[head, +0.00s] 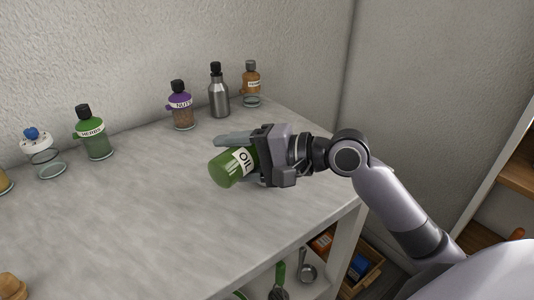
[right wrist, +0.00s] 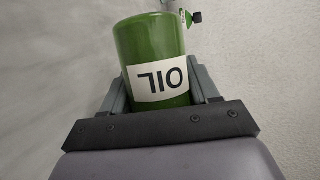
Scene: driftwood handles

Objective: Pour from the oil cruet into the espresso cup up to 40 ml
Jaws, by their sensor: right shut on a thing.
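The oil cruet (head: 226,168) is green with a white OIL label. My right gripper (head: 262,160) is shut around it and holds it strongly tilted over the table; I cannot tell whether it touches the tabletop. The gripper hides its far end in the head view. In the right wrist view the cruet (right wrist: 152,50) sits between the two fingers (right wrist: 155,95), its label upside down. I cannot make out an espresso cup in either view. My left gripper is not in view.
On the grey table (head: 130,220), along the wall, stand a herbs bottle (head: 97,140), a nuts bottle (head: 181,108), a metal bottle (head: 218,95), an amber bottle (head: 251,82) and a glass jar (head: 45,160) with a blue knob. The front left tabletop is mostly clear.

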